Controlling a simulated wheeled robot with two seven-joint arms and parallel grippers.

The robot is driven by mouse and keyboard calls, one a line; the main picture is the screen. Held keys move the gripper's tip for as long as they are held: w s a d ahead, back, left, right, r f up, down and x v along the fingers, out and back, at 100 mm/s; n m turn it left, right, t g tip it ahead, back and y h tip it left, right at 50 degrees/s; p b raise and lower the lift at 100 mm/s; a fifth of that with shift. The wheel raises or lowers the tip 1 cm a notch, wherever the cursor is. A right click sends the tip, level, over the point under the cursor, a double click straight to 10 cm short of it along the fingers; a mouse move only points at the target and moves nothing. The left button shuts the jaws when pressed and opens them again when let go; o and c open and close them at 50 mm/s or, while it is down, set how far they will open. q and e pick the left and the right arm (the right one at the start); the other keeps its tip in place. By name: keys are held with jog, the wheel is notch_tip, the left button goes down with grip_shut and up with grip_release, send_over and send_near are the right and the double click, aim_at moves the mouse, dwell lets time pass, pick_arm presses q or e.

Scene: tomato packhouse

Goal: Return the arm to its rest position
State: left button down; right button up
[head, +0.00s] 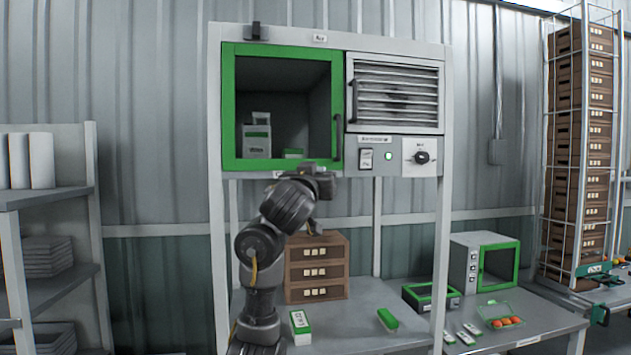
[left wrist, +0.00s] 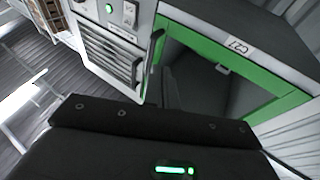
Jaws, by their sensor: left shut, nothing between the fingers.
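My left arm (head: 265,243) rises from the bottom of the head view and bends at the elbow. My left gripper (head: 322,184) is a dark, foreshortened shape just below the green-framed compartment (head: 228,110) of the grey cabinet. It is shut and holds nothing. Its fingertips are hard to make out, and I cannot tell its exact distance from the cabinet. In the left wrist view the dark gripper housing (left wrist: 150,145) fills the bottom, with the tilted green frame (left wrist: 205,55) and the louvred panel (left wrist: 110,50) beyond. My right gripper is in neither view.
Below the cabinet, a brown drawer stack (head: 316,268), a white-and-green box (head: 300,325) and a green item (head: 388,319) stand on the grey bench (head: 365,298). Shelves (head: 45,195) stand left. A small green-doored unit (head: 484,262) and tall crate stack (head: 580,150) stand right.

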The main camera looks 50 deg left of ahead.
pick_arm(q)
jog(key=shift+v, duration=0.9)
jog(key=shift+s+a, duration=0.1)
jog(key=shift+a, duration=0.15)
jog(key=shift+d+r, duration=0.1)
